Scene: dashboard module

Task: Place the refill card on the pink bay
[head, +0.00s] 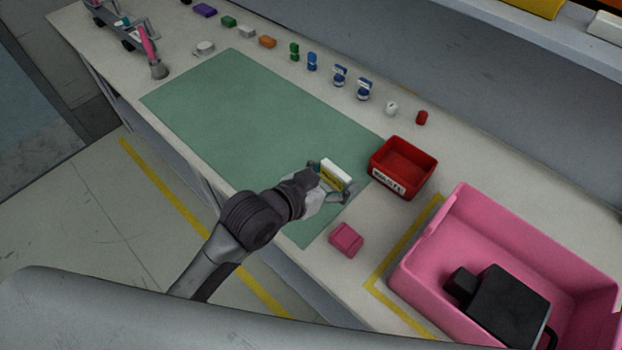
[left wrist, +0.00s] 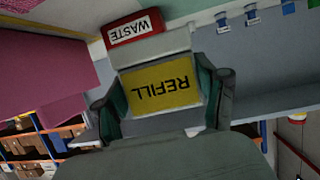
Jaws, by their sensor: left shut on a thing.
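The refill card (head: 334,175) is a white and yellow piece; in the left wrist view its yellow face (left wrist: 161,87) reads REFILL upside down. My left gripper (head: 331,184) is shut on the card and holds it over the right end of the green mat, left of the red box. A large pink bin (head: 421,256), likely the pink bay, stands at the lower right with a black device (head: 510,308) inside. A small pink block (head: 346,239) lies between the gripper and the bin. My right gripper is not in view.
The red box (head: 412,159) has a white label, which reads WASTE in the left wrist view. Several small coloured items line the counter's back. The green mat (head: 235,110) is mostly clear. Yellow tape (head: 386,268) edges the pink bin. A shelf (head: 540,35) overhangs the upper right.

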